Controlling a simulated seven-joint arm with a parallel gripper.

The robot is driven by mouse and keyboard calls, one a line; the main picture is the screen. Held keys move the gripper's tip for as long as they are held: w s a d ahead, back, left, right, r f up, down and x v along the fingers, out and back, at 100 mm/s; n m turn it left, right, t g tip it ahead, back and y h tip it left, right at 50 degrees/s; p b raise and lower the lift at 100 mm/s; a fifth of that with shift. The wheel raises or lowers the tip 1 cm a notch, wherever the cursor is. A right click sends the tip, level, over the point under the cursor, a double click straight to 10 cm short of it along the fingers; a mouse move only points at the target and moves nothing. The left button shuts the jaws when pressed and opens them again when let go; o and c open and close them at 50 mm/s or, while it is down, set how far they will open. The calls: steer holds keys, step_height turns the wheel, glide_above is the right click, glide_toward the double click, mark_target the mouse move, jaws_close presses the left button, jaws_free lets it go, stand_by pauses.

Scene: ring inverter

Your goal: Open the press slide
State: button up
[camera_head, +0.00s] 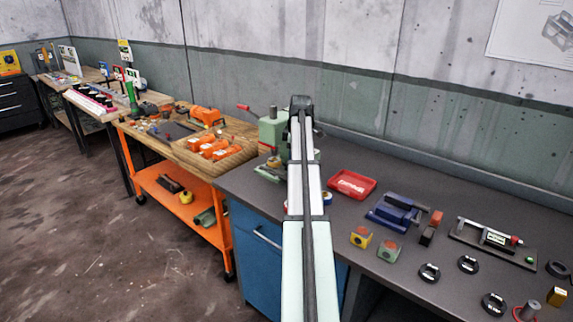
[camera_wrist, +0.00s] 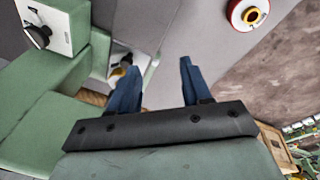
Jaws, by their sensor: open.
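The green press (camera_head: 272,132) stands at the back left corner of the dark grey bench, with a red-tipped lever on its left. My arm hides its right side in the head view. In the wrist view a green body (camera_wrist: 55,125), which looks like the press, fills the left. It bears a white plate with a black knob (camera_wrist: 38,36). My gripper (camera_wrist: 158,66) is open, with two blue fingers apart and nothing held between them. A second pale plate with a small dark and yellow part (camera_wrist: 120,70) lies beyond the left finger. I cannot tell which part is the slide.
A red tray (camera_head: 352,184), a blue vise (camera_head: 396,211) and several black rings lie on the bench right of my arm. A red and white ring with a yellow centre (camera_wrist: 248,14) shows in the wrist view. A wooden-topped orange cart (camera_head: 180,205) stands at left.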

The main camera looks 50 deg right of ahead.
mark_target(286, 163)
steer(key=s+d+r+m+t+y, duration=0.1)
steer(key=s+d+m+t+y, duration=0.2)
steer(key=d+t, duration=0.35)
steer(key=shift+m, duration=0.4)
steer(key=x, duration=1.3)
steer(key=shift+w+d+f, duration=0.1)
steer(key=shift+w+d, duration=0.2)
steer(key=shift+w, duration=0.25)
jaws_close()
